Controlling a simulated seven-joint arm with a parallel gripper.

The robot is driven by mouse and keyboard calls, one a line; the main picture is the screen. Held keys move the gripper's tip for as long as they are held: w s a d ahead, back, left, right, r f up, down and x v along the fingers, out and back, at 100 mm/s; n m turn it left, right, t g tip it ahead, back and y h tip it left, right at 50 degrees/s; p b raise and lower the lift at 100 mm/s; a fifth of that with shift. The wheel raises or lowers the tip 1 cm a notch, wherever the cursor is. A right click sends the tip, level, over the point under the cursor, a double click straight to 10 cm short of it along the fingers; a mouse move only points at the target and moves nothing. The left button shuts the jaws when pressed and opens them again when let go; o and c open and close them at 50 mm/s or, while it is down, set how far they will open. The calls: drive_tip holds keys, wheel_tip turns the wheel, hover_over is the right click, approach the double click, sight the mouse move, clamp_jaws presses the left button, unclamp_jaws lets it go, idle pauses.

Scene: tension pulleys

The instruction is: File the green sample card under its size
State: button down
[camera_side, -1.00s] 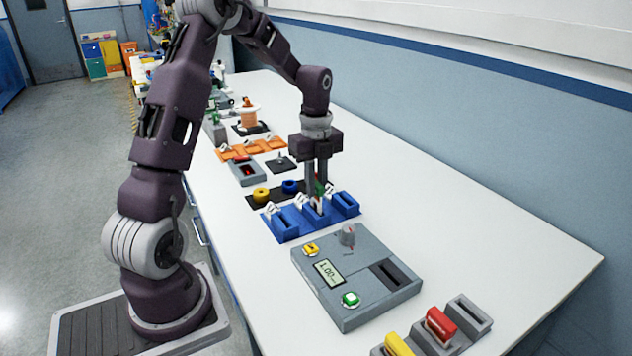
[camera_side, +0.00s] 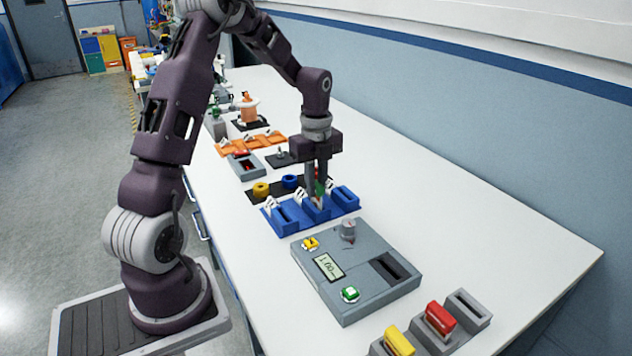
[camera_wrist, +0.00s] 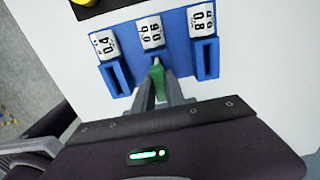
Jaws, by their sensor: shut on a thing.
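My gripper (camera_side: 319,192) is shut on the green sample card (camera_side: 321,188) and points down at the blue filing rack (camera_side: 285,226). In the wrist view the green card (camera_wrist: 158,83) stands between the two fingers (camera_wrist: 158,92), in line with the middle compartment of the blue rack (camera_wrist: 174,30). The rack has three slotted compartments with white number labels. The left label (camera_wrist: 104,44) looks like 40, the right label (camera_wrist: 201,19) like 80, and the middle label (camera_wrist: 151,32) like 60. The fingers hide how deep the card sits in the middle slot.
A grey gauge (camera_side: 372,297) with a display, buttons and a slot stands in front of the rack. Red (camera_side: 441,318) and yellow (camera_side: 398,342) cards stand in grey holders nearby. A dark tray with yellow (camera_side: 261,189) and blue (camera_side: 290,181) rings lies behind. The table's right side is clear.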

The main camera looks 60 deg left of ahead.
drive_tip(key=shift+f, duration=0.7)
drive_tip(key=c, duration=1)
unclamp_jaws()
drive_tip(key=shift+r, duration=0.1)
drive_tip(key=shift+r, duration=3.95)
drive_tip(key=s+d+r+n+t+y, duration=0.1)
drive_tip(key=s+d+r+n, duration=0.4)
drive_tip(key=d, duration=0.3)
drive_tip(key=s+d+r+n+t, duration=0.2)
drive_tip(key=s+d+r+n, duration=0.3)
drive_tip(key=d, duration=0.2)
drive_tip(key=s+d+n+t, duration=0.1)
drive_tip(key=s+d+n, duration=0.2)
drive_tip(key=s+n, duration=0.1)
drive_tip(key=s+d+n+t+h, duration=0.1)
drive_tip(key=s+d+n, duration=0.2)
drive_tip(key=s, duration=0.4)
drive_tip(key=shift+n+t, duration=0.3)
drive_tip(key=shift+n, duration=0.2)
